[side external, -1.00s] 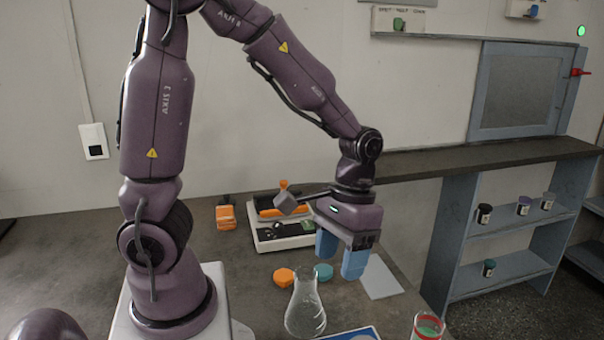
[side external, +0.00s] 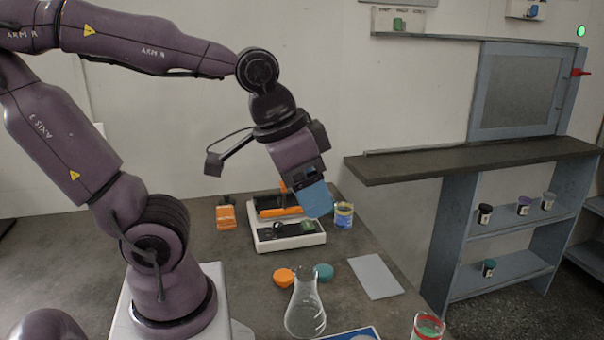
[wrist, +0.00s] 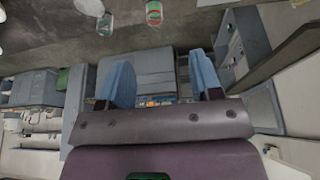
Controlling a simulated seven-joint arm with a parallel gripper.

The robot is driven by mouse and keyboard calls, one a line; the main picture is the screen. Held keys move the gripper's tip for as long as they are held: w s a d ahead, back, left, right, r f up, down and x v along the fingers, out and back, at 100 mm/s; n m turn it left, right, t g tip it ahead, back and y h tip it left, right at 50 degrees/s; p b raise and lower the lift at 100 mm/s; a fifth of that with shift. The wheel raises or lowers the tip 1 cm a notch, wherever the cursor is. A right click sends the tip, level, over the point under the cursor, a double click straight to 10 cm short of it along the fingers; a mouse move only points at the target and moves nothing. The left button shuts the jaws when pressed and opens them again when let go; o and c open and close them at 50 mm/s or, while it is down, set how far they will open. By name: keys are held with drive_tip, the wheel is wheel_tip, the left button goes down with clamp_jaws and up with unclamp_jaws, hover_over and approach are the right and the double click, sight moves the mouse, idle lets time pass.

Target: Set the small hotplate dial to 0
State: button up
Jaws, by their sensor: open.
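A white bench device (side external: 264,243) with a dark front panel stands on the grey bench in the side view. A small green knob (side external: 308,226) shows on its front, and an orange bar (side external: 280,211) lies across its top. No marking identifies it as the small hotplate, and I cannot read a dial setting. My gripper (side external: 316,211) is tilted down above the device's right end, with blue fingers. It is open and empty; both fingers stand apart in the wrist view (wrist: 162,72). The gap to the device is hard to judge.
A labelled can (side external: 343,216) stands just right of the device. An orange object (side external: 226,216) is to its left. An orange lid (side external: 284,276), a teal lid (side external: 323,271), a glass flask (side external: 305,308) and a flat grey plate (side external: 375,277) lie nearer.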

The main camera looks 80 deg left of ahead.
drive_tip(key=shift+s+a+r+t, duration=0.1)
drive_tip(key=shift+s+r+t, duration=0.2)
drive_tip(key=shift+r, duration=0.25)
drive_tip(key=shift+s+a+r+t, duration=0.15)
drive_tip(key=shift+r+t, duration=0.15)
drive_tip(key=shift+r, duration=0.2)
drive_tip(key=shift+d, duration=0.1)
drive_tip(key=w+f+n+g+h, duration=0.2)
drive_tip(key=w+f+n+g, duration=0.25)
drive_tip(key=f, duration=0.45)
drive_tip(key=w+f+n+g+h, duration=0.1)
drive_tip(key=w+f+n+g, duration=0.3)
drive_tip(key=f, duration=0.5)
drive_tip(key=shift+n, duration=0.45)
drive_tip(key=x, duration=0.9)
drive_tip(key=s+x, duration=0.1)
drive_tip(key=x, duration=0.3)
drive_tip(key=shift+s, duration=0.15)
drive_tip(key=shift+c, duration=0.4)
